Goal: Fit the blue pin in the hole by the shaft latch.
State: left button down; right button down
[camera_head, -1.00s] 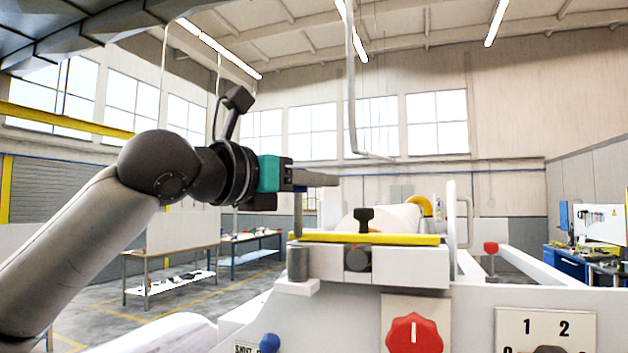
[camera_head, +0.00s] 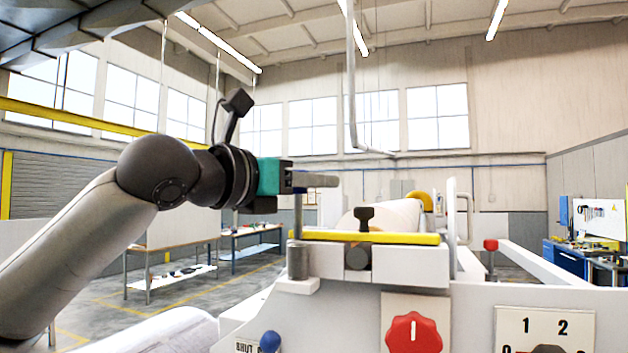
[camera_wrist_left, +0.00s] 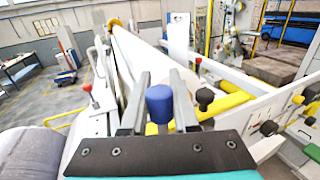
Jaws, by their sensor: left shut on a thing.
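My left gripper (camera_head: 322,181) is shut on the blue pin, whose blue head (camera_wrist_left: 159,103) shows between the two fingers in the left wrist view. In the head view a thin grey shank (camera_head: 298,217) hangs straight down below the fingers. It stands over a grey upright cylinder (camera_head: 297,262) at the left end of the yellow latch bar (camera_head: 400,239). I cannot tell whether the shank's tip is inside the cylinder. The bar carries a black knob (camera_head: 364,214) and lies across the white shaft support. My right gripper is not in view.
A white roll (camera_head: 395,217) lies behind the bar. The machine's front panel has a red knob (camera_head: 414,333) and a separate blue ball knob (camera_head: 269,341). A red-topped post (camera_head: 491,245) stands at the right. Workbenches (camera_head: 170,247) stand far behind at the left.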

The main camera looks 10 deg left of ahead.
aim_at(301, 217)
pick_arm(q)
jog(key=shift+f+b, duration=1.15)
jog(key=shift+f, duration=1.2)
jog(key=c, duration=0.6)
grip_release()
jog(key=shift+s, duration=0.1)
jog(key=b+v, duration=0.3)
jog(key=v, duration=1.2)
